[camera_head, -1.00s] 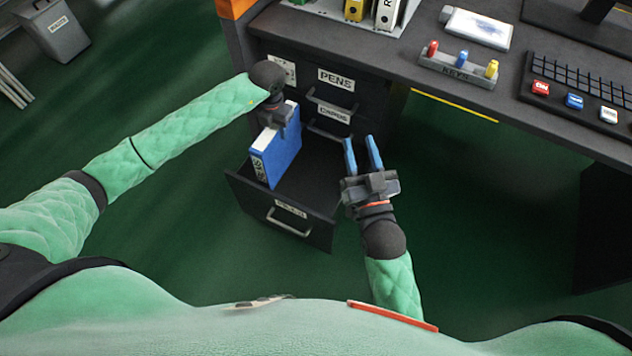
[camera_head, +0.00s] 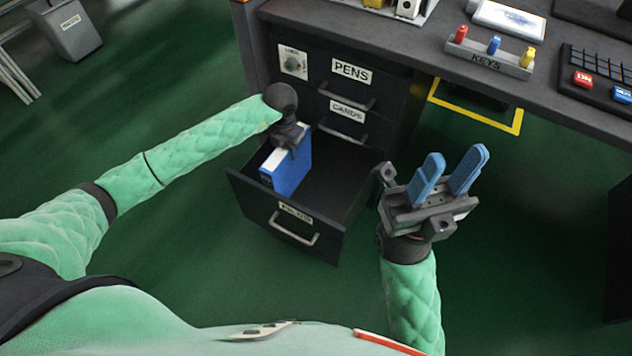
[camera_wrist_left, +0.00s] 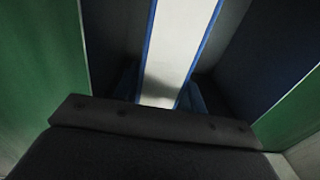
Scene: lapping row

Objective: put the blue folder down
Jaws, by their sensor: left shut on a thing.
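The blue folder (camera_head: 288,172) stands upright, its lower part inside the open bottom drawer (camera_head: 330,214), near the drawer's left side. My left gripper (camera_head: 291,142) is shut on the top of the folder. In the left wrist view the folder's pale spine with blue edges (camera_wrist_left: 178,45) runs between the finger pads. Whether the folder's bottom touches the drawer floor is hidden. My right gripper (camera_head: 446,172) is open and empty, to the right of the drawer, with its blue fingers apart.
Two closed drawers, labelled PENS (camera_head: 352,72) and CARDS (camera_head: 347,112), sit above the open one. The desk holds a key rack (camera_head: 488,58) and a keyboard (camera_head: 603,72). A grey bin (camera_head: 70,30) stands at the far left. The rest of the open drawer looks empty.

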